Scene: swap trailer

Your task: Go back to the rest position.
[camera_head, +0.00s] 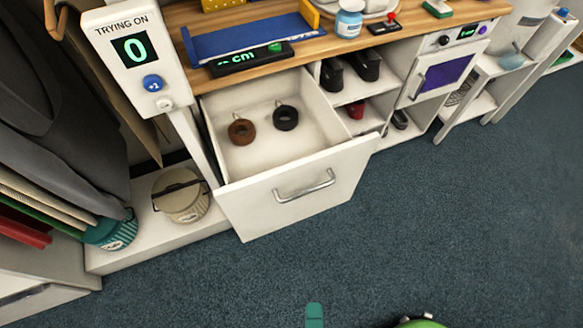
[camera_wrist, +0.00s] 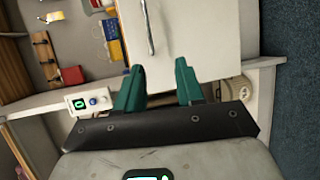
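My gripper (camera_wrist: 159,66) has two teal fingers standing apart with nothing seen between them, so it is open and empty. In the wrist view, the white drawer front (camera_wrist: 200,35) with its metal handle lies beyond the fingers. In the head view, a teal piece (camera_head: 314,315) at the bottom edge looks like part of my gripper, over the floor and apart from the drawer. The white drawer (camera_head: 275,195) is pulled open. A brown ring-shaped item (camera_head: 241,132) and a black one (camera_head: 286,118) lie inside it.
The open drawer juts over the blue carpet (camera_head: 430,220), which is clear at right and in front. At left are hanging clothes (camera_head: 60,110), a counter sign (camera_head: 136,50) and a low shelf with a beige lidded tub (camera_head: 180,195). Shoes (camera_head: 365,65) fill cubbies beside the drawer.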

